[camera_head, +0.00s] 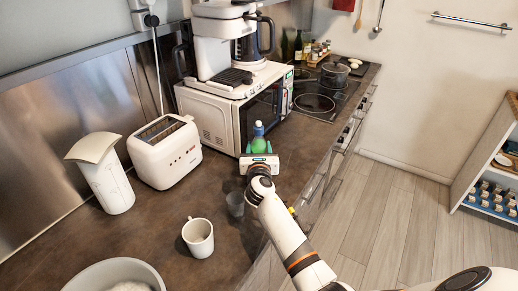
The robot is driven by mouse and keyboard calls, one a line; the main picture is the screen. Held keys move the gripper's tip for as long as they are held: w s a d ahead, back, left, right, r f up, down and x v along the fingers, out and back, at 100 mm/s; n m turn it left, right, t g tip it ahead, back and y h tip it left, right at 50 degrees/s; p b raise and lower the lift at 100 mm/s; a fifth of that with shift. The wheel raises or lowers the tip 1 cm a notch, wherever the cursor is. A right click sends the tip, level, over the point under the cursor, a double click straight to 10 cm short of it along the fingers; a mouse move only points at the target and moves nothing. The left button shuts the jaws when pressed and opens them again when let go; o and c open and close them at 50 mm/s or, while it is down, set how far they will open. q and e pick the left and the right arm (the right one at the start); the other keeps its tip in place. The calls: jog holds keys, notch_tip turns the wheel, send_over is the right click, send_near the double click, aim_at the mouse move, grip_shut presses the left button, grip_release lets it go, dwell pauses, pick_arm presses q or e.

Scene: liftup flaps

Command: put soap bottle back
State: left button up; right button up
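The soap bottle (258,142) is green with a blue top. It stands upright on the dark countertop in front of the microwave. My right gripper (259,153) reaches in from the lower right and is right at the bottle, on its near side. The gripper's wide palm hides the bottle's lower part and most of the fingers. I cannot tell whether the fingers are closed on it or only around it. My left gripper is not in view.
The white microwave (225,119) with a coffee machine (213,55) on top is just behind the bottle. A toaster (165,153), a white container (104,182), a dark glass (235,204), a white mug (198,238) and a bowl (92,275) stand on the counter (150,225).

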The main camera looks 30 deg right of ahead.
jog(key=o, duration=0.4)
jog(key=shift+c, duration=0.2)
jog(key=shift+r, duration=0.15)
jog(key=v, duration=1.2)
jog(key=shift+s, duration=0.1)
